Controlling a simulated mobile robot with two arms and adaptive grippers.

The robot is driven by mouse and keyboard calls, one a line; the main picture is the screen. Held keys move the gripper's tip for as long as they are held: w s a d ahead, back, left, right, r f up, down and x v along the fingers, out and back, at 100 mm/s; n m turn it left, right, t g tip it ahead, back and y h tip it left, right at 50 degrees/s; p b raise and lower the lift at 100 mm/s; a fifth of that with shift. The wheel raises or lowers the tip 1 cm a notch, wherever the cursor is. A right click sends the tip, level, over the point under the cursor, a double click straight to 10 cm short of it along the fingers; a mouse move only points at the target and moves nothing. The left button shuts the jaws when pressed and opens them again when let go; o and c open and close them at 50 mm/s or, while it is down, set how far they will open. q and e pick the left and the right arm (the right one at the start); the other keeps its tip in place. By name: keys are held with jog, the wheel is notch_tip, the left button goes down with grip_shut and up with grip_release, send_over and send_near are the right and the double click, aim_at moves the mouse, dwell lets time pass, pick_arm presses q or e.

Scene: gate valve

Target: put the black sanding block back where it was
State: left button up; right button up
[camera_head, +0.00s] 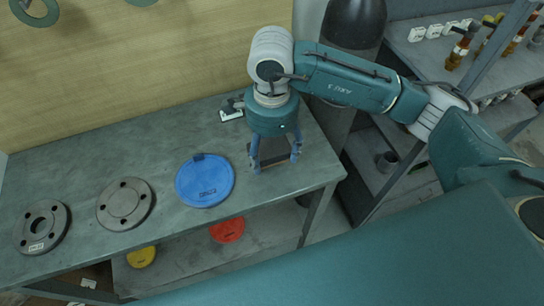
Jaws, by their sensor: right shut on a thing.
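My right gripper (276,163) points down over the right end of the grey workbench (100,165), near its front edge. Its two fingers are shut on a dark block (268,162), which I take to be the black sanding block. My left gripper is not in view.
A blue disc (205,182) and two grey flanges (125,204) (42,228) lie along the bench, left of my gripper. A small white-and-dark item (231,109) lies behind it. Red (228,230) and yellow (141,257) discs are on the lower shelf. Shelving with fittings stands right.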

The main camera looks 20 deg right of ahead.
aim_at(272, 161)
notch_tip(272, 161, down, 4)
jog(key=shift+d+r+p, duration=0.1)
jog(key=shift+r+p, duration=0.15)
jog(key=shift+p, duration=0.15)
jog(key=shift+f, duration=0.1)
jog(key=shift+f, duration=0.1)
jog(key=shift+f+b, duration=0.1)
jog(key=shift+b, duration=0.2)
jog(key=o, duration=1)
